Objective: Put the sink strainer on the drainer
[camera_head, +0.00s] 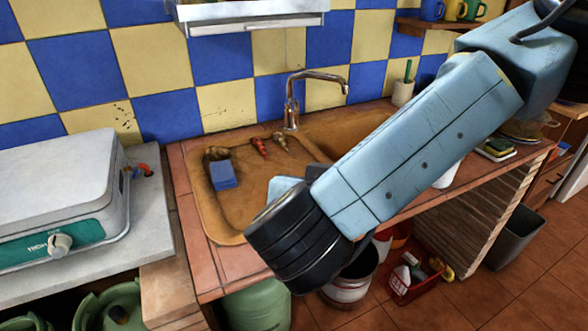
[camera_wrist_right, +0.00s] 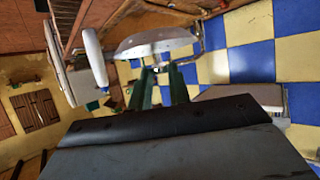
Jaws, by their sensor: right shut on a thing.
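My right arm comes in from the upper right in the head view, its black wrist over the front edge of the counter. Its fingers are hidden there. In the right wrist view my right gripper (camera_wrist_right: 160,85) is shut on the sink strainer (camera_wrist_right: 155,42), a pale, shallow, dish-like thing with small holes along its rim. The drainer (camera_head: 205,215) is the brown tray-like area left of the sink basin (camera_head: 345,130). My wrist and forearm cover part of both. My left gripper is not in view.
On the drainer lie a blue sponge (camera_head: 222,174) and several small reddish and brown things. A tap (camera_head: 292,105) stands behind. A grey stove (camera_head: 55,185) is at the left. Below the counter are a pail (camera_head: 350,285) and a red crate (camera_head: 412,285).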

